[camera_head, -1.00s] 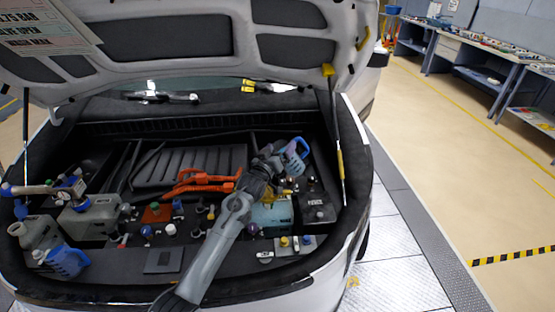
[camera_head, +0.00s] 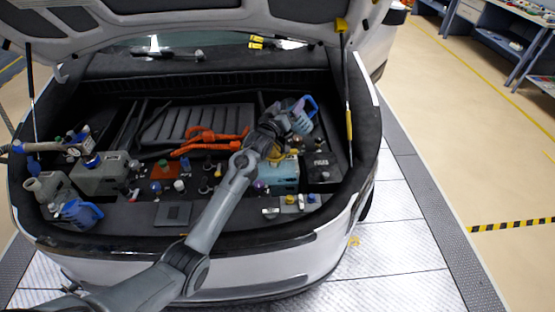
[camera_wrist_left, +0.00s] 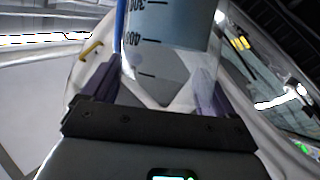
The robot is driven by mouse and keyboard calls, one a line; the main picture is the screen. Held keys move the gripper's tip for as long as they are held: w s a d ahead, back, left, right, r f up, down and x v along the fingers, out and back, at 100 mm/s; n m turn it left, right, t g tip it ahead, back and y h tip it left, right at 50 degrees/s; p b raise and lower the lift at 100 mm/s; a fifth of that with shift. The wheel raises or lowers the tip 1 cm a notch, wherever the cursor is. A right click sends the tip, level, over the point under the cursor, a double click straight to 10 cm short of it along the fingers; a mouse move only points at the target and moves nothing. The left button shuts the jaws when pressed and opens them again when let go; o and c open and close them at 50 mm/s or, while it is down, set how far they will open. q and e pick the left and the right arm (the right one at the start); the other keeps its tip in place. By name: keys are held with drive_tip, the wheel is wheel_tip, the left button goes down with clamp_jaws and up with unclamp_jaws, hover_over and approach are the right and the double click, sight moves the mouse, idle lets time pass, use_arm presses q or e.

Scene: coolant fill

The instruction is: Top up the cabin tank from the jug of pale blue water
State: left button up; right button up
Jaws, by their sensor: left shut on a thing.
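My left gripper (camera_head: 284,125) is shut on a clear jug (camera_head: 302,117) with a blue handle and holds it above the right part of the open car bay. The left wrist view shows the jug (camera_wrist_left: 160,60) between the purple fingers, with dark graduation marks, upside-down numbers and pale blue water in it. A teal tank (camera_head: 277,180) sits below the gripper, partly hidden by my arm. I cannot read which tank is the cabin tank. My right gripper is not in view.
A black box (camera_head: 321,168) stands right of the teal tank. Orange cables (camera_head: 208,138) cross the middle. A grey tank (camera_head: 100,175) and another blue-handled jug (camera_head: 80,214) are at the left. The raised lid (camera_head: 180,30) and its right strut (camera_head: 348,120) bound the space.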

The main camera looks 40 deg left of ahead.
use_arm(q)
drive_tip(key=shift+b, duration=0.35)
idle(1.0)
drive_tip(key=shift+f+n+t+y+b, duration=0.1)
drive_tip(key=shift+n+t+y+b, duration=0.2)
drive_tip(key=shift+b, duration=0.1)
idle(0.4)
drive_tip(key=shift+s+a, duration=0.1)
idle(0.7)
drive_tip(key=shift+f+b, duration=0.15)
drive_tip(key=shift+b, duration=0.25)
idle(0.4)
drive_tip(key=shift+n+t, duration=0.3)
drive_tip(key=shift+s, duration=0.1)
idle(0.4)
drive_tip(key=shift+b, duration=0.3)
idle(0.4)
